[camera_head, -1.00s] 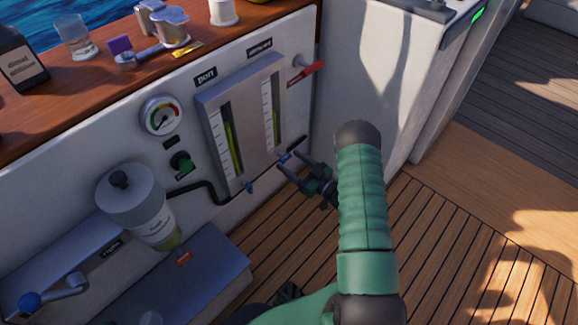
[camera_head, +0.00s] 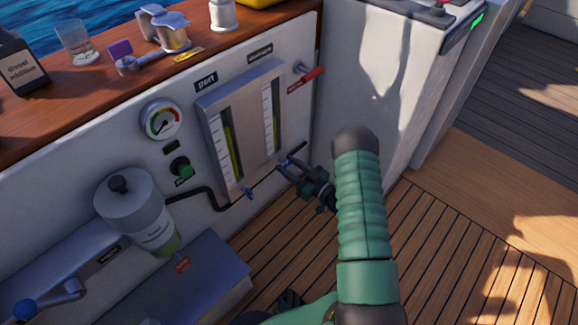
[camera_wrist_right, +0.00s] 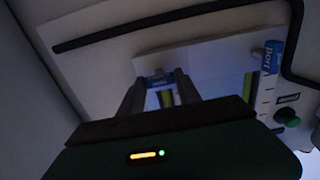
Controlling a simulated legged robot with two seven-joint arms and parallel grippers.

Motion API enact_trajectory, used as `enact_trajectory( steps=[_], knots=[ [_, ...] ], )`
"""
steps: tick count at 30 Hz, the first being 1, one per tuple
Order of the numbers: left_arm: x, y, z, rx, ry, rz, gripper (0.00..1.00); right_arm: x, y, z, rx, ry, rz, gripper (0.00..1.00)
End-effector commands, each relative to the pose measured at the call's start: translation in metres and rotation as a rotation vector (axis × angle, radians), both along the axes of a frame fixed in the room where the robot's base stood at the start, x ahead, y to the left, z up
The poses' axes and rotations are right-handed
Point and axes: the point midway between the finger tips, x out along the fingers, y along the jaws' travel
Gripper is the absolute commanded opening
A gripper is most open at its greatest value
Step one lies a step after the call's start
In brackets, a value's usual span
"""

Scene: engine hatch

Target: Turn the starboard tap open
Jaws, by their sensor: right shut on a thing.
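The metal sight-gauge panel (camera_head: 250,130) stands on the white wall, with two tubes marked port and starboard. The starboard tap is a small blue handle at the foot of the right tube; in the right wrist view the tap (camera_wrist_right: 158,80) shows between my fingertips. My right gripper (camera_head: 284,166) is at this tap, shut on it, and its fingers hide most of it in the head view. The blue port tap (camera_head: 248,192) is apart, to the left, under the other tube; it also shows in the right wrist view (camera_wrist_right: 272,56). My left gripper is not in view.
A black pipe (camera_head: 208,194) runs under the panel. A red lever (camera_head: 311,74) sticks out at the upper right. A round dial (camera_head: 161,119), a green knob (camera_head: 182,167) and a grey filter (camera_head: 131,200) are on the left. The wooden deck (camera_head: 450,260) is clear.

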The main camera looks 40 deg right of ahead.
Motion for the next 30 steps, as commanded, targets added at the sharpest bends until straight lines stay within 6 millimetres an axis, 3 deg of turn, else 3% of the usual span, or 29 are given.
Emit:
enact_trajectory(
  steps=[11,30],
  knots=[
    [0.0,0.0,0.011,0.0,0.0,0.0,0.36,-0.001,0.0,0.002,-0.124,-0.01,0.0,0.0],
    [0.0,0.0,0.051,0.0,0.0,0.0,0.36,-0.001,0.003,0.001,-0.698,-0.056,0.003,0.0]
  ],
)
